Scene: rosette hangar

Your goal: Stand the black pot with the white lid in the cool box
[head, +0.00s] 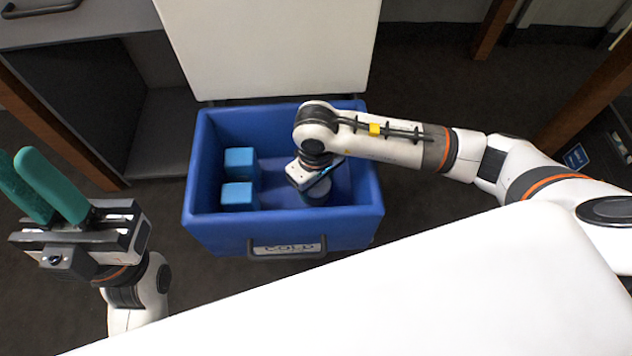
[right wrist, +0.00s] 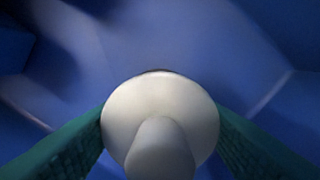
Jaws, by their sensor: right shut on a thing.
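The black pot (head: 316,193) shows as a dark round shape under my right gripper (head: 318,180), inside the right half of the blue cool box (head: 215,235). In the right wrist view its round white lid (right wrist: 125,108) with a white knob (right wrist: 160,150) fills the space between the green fingers. The right gripper is shut on the pot. A thin dark sliver of the pot's body (right wrist: 155,72) shows past the lid. I cannot tell whether its base touches the box floor. My left gripper (head: 22,158) is outside the box, at the left; its finger gap is unclear.
Two blue blocks (head: 240,162) (head: 238,195) stand along the box's left side. The box's white lid (head: 270,45) is open at the back. A white surface (head: 400,300) fills the front. A grey cabinet (head: 165,130) stands at the left.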

